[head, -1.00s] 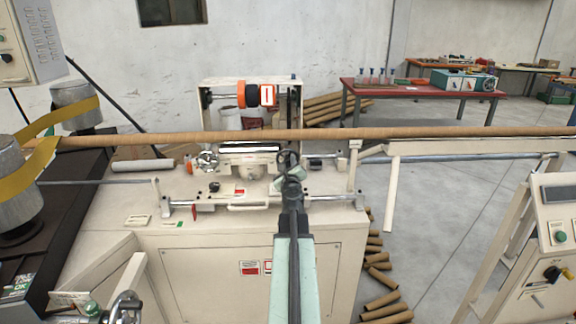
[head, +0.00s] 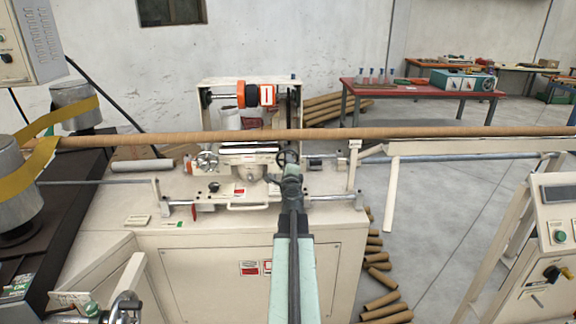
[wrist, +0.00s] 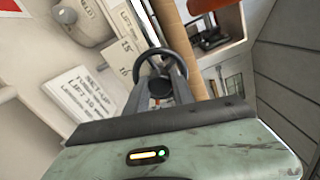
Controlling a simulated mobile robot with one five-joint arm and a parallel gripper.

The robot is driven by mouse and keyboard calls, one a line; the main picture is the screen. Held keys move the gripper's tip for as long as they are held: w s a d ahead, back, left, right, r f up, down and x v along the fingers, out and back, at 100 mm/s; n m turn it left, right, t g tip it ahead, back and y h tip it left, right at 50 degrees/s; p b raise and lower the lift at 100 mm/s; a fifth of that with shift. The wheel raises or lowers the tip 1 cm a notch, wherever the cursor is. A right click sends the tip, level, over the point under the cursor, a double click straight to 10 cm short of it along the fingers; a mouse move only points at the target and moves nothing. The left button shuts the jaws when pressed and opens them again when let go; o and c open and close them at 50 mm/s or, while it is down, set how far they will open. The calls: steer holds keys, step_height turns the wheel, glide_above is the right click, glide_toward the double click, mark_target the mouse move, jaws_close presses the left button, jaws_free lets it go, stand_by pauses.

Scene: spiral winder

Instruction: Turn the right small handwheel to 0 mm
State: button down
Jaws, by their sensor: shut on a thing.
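The right small handwheel (head: 287,158) is a dark spoked wheel at the right end of the slide unit on the cream machine top. It also shows in the wrist view (wrist: 148,62), rim towards me, just beyond my gripper. My gripper (head: 289,170) is at the wheel, and in the wrist view (wrist: 161,99) its dark jaws lie against the wheel's near side. It is shut on the handwheel; the exact grip point is partly hidden. I cannot read a mm value on the wheel or a scale.
A bright metal handwheel (head: 207,160) stands at the left of the slide unit. A long brown tube (head: 400,132) runs across just behind and above my gripper. A printed set-up card (wrist: 82,95) lies on the machine top. Open floor lies to the right.

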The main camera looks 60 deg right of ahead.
stand_by(0.5)
steer(key=c, duration=1.1)
jaws_free()
steer(key=shift+a, duration=0.15)
